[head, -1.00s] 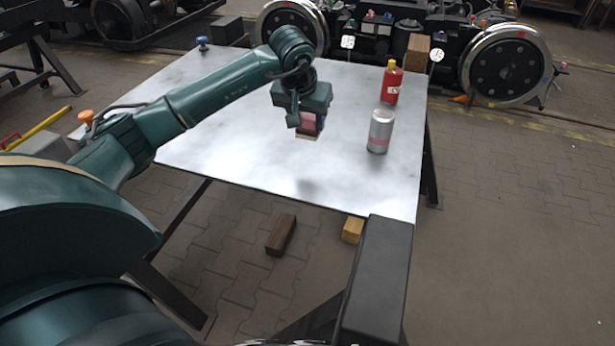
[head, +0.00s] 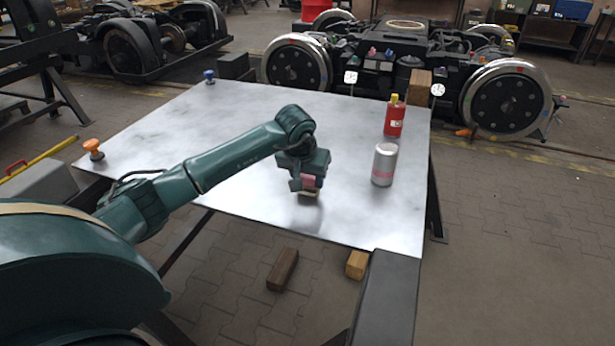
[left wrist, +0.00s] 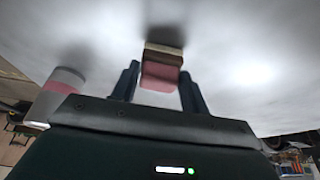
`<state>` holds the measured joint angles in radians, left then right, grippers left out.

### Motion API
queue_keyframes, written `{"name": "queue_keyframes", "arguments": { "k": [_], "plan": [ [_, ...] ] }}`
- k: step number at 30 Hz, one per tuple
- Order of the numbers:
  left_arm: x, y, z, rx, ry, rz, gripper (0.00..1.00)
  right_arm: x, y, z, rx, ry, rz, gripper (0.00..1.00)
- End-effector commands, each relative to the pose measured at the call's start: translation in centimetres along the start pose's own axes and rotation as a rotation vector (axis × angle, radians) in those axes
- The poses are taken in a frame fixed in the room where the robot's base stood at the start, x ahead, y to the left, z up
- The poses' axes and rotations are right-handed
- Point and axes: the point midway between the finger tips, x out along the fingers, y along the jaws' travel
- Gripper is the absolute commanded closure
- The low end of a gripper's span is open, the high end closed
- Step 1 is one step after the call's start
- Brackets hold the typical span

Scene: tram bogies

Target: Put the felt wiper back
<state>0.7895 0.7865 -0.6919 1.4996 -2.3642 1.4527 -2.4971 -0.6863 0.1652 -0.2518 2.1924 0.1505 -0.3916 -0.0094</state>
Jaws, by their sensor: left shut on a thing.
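My left gripper (head: 307,180) is shut on the felt wiper (head: 309,194), a small block with a pink upper part and a pale tan and dark lower part. It is over the front middle of the metal-topped table (head: 240,130), with a dark shadow close beneath; I cannot tell whether it touches. In the left wrist view, the wiper (left wrist: 163,58) sits between the two dark fingers (left wrist: 158,82), its lower part towards the tabletop. My right gripper is not in view.
A silver can with a pink band (head: 384,164) and a red bottle with a yellow cap (head: 394,118) stand to the right of the gripper. Orange (head: 93,149) and blue (head: 209,76) knobs are at the left edges. The tabletop's left part is clear.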

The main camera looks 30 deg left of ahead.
Motion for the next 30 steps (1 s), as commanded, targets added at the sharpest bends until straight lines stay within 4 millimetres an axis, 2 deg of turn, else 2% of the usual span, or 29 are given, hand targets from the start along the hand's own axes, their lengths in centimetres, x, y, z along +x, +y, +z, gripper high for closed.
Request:
{"name": "queue_keyframes", "arguments": {
  "k": [6, 7, 14, 24, 26, 30],
  "plan": [
    [0.3, 0.0, 0.1, 0.001, 0.001, -0.001, 0.77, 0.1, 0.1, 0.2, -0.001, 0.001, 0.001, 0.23],
    [0.2, 0.0, 0.1, 0.001, 0.001, -0.001, 0.54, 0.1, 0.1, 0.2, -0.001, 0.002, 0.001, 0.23],
    [0.2, 0.0, 0.1, 0.001, 0.000, -0.001, 0.35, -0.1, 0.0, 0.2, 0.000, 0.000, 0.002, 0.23],
    [-0.4, 0.0, -0.1, 0.000, 0.001, 0.000, 0.34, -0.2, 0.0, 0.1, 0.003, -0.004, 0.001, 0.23],
    [-1.0, 0.0, -0.1, 0.001, 0.003, -0.001, 0.34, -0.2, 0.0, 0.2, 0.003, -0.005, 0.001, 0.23],
    [-3.7, -0.1, -0.2, 0.003, 0.005, -0.001, 0.34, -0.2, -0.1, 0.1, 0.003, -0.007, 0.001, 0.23]
  ]
}}
